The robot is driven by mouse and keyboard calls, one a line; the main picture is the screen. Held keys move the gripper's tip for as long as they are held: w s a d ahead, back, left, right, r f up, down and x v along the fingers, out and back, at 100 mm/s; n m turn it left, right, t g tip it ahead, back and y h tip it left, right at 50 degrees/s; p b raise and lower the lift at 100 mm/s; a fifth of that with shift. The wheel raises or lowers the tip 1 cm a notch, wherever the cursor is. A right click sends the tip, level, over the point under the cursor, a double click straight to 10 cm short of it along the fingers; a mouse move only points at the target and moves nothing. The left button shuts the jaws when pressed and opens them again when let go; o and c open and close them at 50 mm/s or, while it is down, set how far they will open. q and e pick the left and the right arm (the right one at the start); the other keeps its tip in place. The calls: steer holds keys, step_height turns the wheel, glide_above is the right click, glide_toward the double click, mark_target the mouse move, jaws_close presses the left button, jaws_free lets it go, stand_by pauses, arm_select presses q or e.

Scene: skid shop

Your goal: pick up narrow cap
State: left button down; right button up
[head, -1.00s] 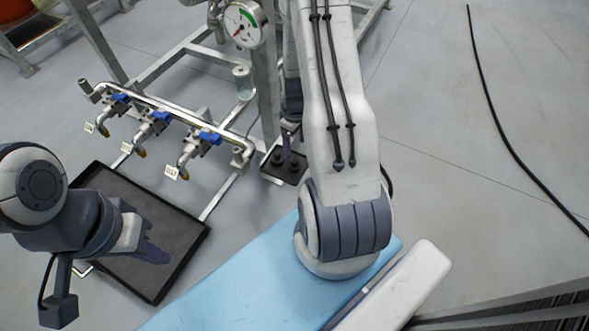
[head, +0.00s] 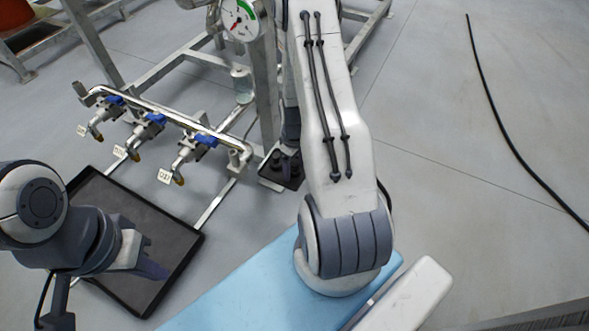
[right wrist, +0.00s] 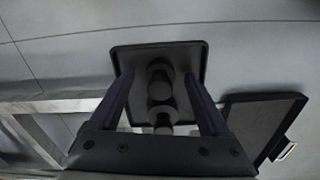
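Several dark caps (right wrist: 160,90) stand in a row on a small black tray (right wrist: 140,53) in the right wrist view. I cannot tell for certain which is the narrow cap. My right gripper (right wrist: 159,76) is open, its two fingers either side of the row, with nothing clearly gripped. In the head view the small tray (head: 270,178) sits on the floor by the pipe stand, and my right arm hides much of it and most of its caps. My left gripper (head: 152,268) hangs over a large black tray, apart from the caps; its finger gap does not show.
The large black tray (head: 180,240) lies at the left, also visible in the right wrist view (right wrist: 262,112). A metal pipe frame (head: 267,90) with blue-handled valves (head: 155,119) and a gauge (head: 240,18) stands behind. A black cable (head: 510,140) lies on open floor at right.

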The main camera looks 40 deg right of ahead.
jaws_close()
steer(key=shift+r, duration=0.1)
